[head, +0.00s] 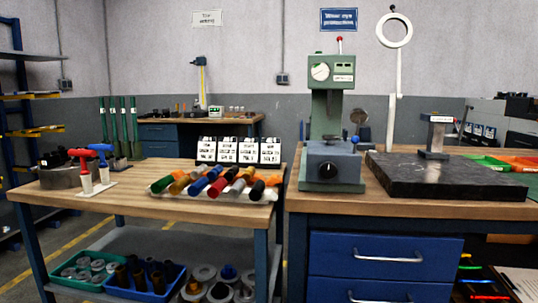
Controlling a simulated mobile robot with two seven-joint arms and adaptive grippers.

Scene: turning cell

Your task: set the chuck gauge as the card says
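A green bench device (328,120), which may be the chuck gauge, stands upright on the right-hand bench. Its head carries a round white dial (320,72), too small to read, and a red-tipped lever. A dark block with a round knob (327,170) sits at its base, with a blue ball handle beside it. Several white cards (227,150) with black print stand in a dark holder at the back of the left table; their text is not legible. Neither of my grippers is in view.
Coloured cylinders (212,184) lie in a rack on the wooden table (130,200). Red and blue T-handled tools (90,165) stand at left. A dark stone plate (440,178) carries a small stand. A ring magnifier (394,30) rises behind.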

